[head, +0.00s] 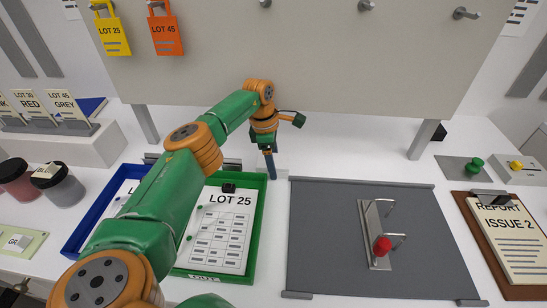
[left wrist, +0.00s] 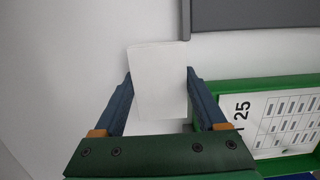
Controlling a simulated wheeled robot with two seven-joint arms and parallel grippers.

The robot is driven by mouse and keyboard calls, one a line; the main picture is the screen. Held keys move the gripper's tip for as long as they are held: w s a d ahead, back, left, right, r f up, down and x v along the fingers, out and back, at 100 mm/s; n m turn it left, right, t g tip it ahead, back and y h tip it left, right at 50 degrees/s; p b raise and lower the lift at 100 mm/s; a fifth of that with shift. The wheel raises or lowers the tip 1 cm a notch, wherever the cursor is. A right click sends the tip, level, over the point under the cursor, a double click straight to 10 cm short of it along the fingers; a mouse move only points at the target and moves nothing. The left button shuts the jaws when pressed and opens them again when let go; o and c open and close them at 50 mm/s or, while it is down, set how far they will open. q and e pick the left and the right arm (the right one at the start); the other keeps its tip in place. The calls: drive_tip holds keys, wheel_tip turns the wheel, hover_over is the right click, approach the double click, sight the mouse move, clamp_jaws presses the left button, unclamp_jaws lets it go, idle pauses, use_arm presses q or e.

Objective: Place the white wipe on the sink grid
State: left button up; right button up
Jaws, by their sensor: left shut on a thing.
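My left gripper (head: 269,172) points down at the counter behind the green tray, in the middle of the head view. In the left wrist view its two blue fingers (left wrist: 160,88) are shut on the white wipe (left wrist: 158,70), a pale flat sheet that stands out past the fingertips. In the head view the wipe is hard to tell from the white counter. I cannot make out a sink grid in either view. My right gripper is not in view.
A green tray (head: 256,236) with a LOT 25 sheet lies beside a blue tray (head: 75,240). A grey mat (head: 325,240) with a metal stand (head: 368,232) lies right of them. A raised panel (head: 300,60) spans the back.

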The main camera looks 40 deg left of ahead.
use_arm(q)
drive_tip(key=shift+f, duration=0.1)
drive_tip(key=o, duration=0.9)
drive_tip(key=shift+f, duration=0.1)
drive_tip(key=shift+o, duration=0.7)
